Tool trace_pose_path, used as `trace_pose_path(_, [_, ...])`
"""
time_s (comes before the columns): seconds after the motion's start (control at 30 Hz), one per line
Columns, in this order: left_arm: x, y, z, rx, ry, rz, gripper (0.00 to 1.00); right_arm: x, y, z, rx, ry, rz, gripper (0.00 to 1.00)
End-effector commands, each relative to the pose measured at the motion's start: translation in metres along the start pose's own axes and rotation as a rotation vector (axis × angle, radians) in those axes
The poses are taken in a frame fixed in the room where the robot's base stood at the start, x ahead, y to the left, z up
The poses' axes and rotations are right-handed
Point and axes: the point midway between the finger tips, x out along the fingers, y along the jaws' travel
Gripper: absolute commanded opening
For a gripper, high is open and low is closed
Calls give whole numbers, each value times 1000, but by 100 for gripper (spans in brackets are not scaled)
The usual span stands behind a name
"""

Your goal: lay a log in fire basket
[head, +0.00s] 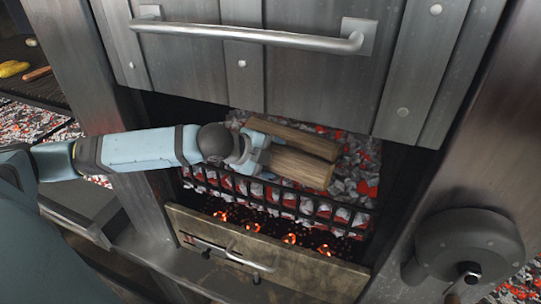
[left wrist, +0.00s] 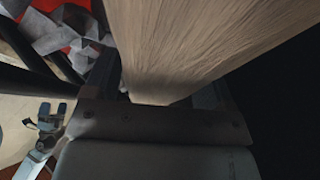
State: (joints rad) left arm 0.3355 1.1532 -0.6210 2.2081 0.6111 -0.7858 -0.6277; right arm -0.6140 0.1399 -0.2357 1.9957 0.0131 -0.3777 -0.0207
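The fire basket (head: 325,210) is a dark barred rack with grey and glowing red coals in the opening below the steel door. My left gripper (head: 262,155) reaches into this opening from the left. It is shut on a brown log (head: 305,166), which lies over the coals; I cannot tell whether it touches them. A second brown length of wood (head: 300,137) shows alongside, behind a dark gap. In the left wrist view the pale wood of the log (left wrist: 190,40) fills the space between the fingers (left wrist: 160,90). A small gripper, seemingly my right one (left wrist: 48,118), shows at lower left.
The steel door (head: 300,75) with its bar handle (head: 250,37) hangs just above the opening. An ash drawer (head: 300,270) with a handle sits below. A round crank (head: 470,250) is at right. A grill with food (head: 14,69) is at far left.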

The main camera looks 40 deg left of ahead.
Motion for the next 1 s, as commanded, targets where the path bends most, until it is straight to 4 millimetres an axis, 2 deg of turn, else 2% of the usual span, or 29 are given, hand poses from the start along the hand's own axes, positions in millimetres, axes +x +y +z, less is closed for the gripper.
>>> trace_pose_path(0.03, [-1, -2, 0, 1, 1, -3, 88, 0, 0, 0, 0, 0, 0, 100])
trace_pose_path(0.1, [0, -1, 0, 1, 1, -2, 100, 0, 0, 0, 0, 0, 0, 100])
trace_pose_path(0.8, [2, 6, 0, -3, 0, 13, 100, 1, 0, 3, 0, -4, 1, 100])
trace_pose_path(1.0, [-14, 4, 0, 0, -1, 14, 100, -5, 0, -6, 0, -5, 1, 100])
